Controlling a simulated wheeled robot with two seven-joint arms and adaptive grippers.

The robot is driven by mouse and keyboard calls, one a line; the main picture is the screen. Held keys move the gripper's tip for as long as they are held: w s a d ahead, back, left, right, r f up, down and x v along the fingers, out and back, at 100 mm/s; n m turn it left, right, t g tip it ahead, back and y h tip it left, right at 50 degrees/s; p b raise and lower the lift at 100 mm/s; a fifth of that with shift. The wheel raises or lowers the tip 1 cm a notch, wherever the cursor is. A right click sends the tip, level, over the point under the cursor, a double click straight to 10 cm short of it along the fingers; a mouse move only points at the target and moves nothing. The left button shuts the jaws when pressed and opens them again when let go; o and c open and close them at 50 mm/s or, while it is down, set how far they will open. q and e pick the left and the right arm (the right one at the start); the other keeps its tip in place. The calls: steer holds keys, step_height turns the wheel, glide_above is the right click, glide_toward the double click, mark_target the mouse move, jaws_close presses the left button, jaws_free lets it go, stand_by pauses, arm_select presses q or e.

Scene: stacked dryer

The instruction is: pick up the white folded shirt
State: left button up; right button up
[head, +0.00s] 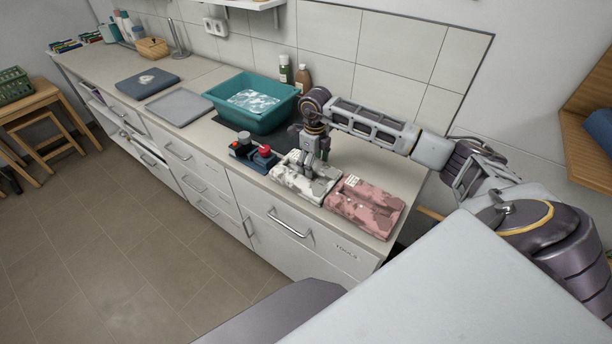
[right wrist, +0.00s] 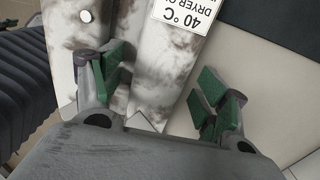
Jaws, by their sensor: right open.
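The white folded shirt (head: 290,182) has grey-brown blotches and lies flat on the counter near its front edge. In the right wrist view the shirt (right wrist: 170,60) shows a tag reading "40 °C DRYER". My right gripper (head: 316,160) points down just over the shirt. In the right wrist view the gripper (right wrist: 157,85) is open, with green finger pads apart and part of the shirt between them. I cannot tell whether the fingers touch the cloth. My left gripper is not in view.
A pink blotched folded garment (head: 366,205) lies right of the shirt. A blue holder with red and black items (head: 252,155) stands to its left. A teal basin (head: 250,100) is behind. A grey tray (head: 179,107) and dark folded cloth (head: 147,80) lie farther left.

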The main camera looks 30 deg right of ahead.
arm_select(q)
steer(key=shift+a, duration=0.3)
arm_select(e)
steer(key=shift+c, duration=0.3)
steer(key=c, duration=1.2)
steer(key=shift+r, duration=0.2)
step_height(320, 180, up, 9)
steer(key=shift+f+b, duration=0.15)
steer(key=shift+b, duration=0.45)
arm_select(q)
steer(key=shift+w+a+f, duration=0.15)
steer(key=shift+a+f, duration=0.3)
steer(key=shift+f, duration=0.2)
arm_select(e)
steer(key=shift+r, duration=0.5)
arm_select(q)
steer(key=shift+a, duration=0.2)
